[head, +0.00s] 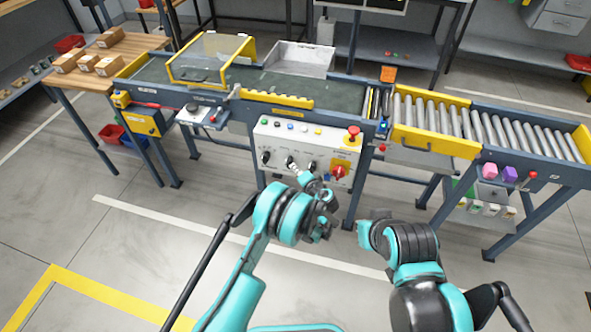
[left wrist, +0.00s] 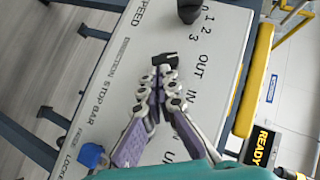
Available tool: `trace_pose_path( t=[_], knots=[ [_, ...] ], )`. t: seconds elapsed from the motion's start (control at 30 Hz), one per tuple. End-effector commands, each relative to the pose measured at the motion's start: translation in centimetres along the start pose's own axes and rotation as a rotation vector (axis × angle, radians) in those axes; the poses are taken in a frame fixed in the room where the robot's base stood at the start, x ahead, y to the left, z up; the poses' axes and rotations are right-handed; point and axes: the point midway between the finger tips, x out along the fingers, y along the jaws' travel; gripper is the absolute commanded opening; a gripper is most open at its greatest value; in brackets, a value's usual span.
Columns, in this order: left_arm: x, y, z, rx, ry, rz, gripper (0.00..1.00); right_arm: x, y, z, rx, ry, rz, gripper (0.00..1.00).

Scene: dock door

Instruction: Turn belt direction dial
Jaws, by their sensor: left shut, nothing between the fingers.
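The white control panel (head: 308,148) fronts the conveyor and carries a row of black dials. In the left wrist view the black direction dial (left wrist: 166,60) sits by the word DIRECTION, with OUT and IN printed beside it.
The speed dial (left wrist: 188,10) is on one side of the direction dial; another black dial (head: 312,166) is on the other. A red switch (head: 339,172) and a red mushroom button (head: 353,132) are further right.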

Motion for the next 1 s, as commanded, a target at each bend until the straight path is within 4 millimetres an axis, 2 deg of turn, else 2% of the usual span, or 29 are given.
trace_pose_path(
  t=[1.0],
  knots=[
    [0.88, 0.68, 0.88, -0.001, -0.003, -0.001, 0.00, 0.01, 0.00, 0.01, 0.000, 0.000, 0.000, 0.00]
  ],
)
